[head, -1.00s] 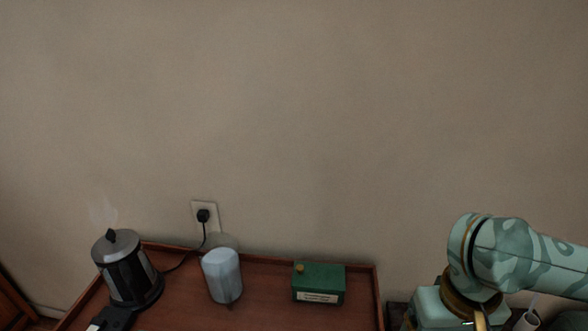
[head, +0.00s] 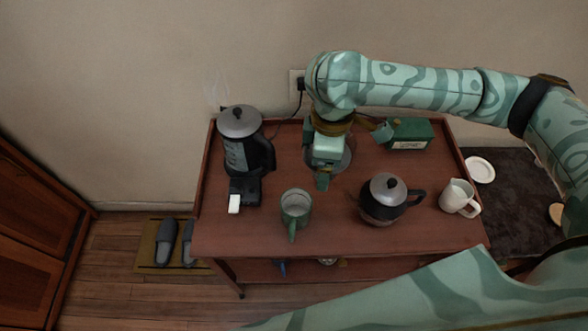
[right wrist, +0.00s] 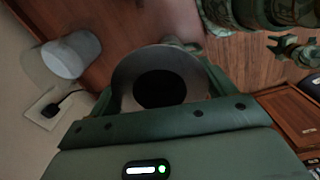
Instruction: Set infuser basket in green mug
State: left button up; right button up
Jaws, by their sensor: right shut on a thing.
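The green mug (head: 296,203) stands upright at the front of the wooden trolley top, its handle toward the front edge. My right gripper (head: 323,184) hangs over the trolley, behind and slightly right of the mug. In the right wrist view it is shut on the infuser basket (right wrist: 126,76), a grey ring with a dark opening. In the head view a pale grey round shape shows behind the gripper; I cannot tell whether it is the basket or the jar. The mug's inside is partly visible and looks empty. My left gripper is not identifiable in either view.
A steaming electric kettle (head: 241,136) stands at back left. A dark teapot (head: 382,201) and white mug (head: 455,195) stand right of the green mug, with a green box (head: 409,134) behind.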

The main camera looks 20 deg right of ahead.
aim_at(311, 152)
jog(key=a+n+p, duration=0.1)
jog(key=n, duration=0.2)
jog(key=w+f+n+p, duration=0.1)
jog(key=n, duration=0.3)
jog(key=a+n+p, duration=0.1)
jog(key=n+p, duration=0.1)
jog(key=n, duration=0.1)
jog(key=shift+w+a+f, duration=0.15)
jog(key=shift+w+a, duration=0.05)
jog(key=shift+a, duration=0.1)
jog(key=a+f+n, duration=0.1)
jog(key=f+n, duration=0.2)
jog(key=n, duration=0.2)
jog(key=a+f+n, duration=0.1)
jog(key=f+n, duration=0.2)
jog(key=n, duration=0.2)
jog(key=a+f+n, duration=0.1)
jog(key=f+n, duration=0.2)
jog(key=n, duration=0.3)
jog(key=shift+s+f, duration=0.35)
jog(key=shift+s, duration=0.05)
jog(key=shift+p, duration=0.35)
jog(key=shift+f, duration=0.15)
jog(key=shift+f, duration=0.1)
jog(key=shift+f+b, duration=0.6)
jog(key=shift+f, duration=0.7)
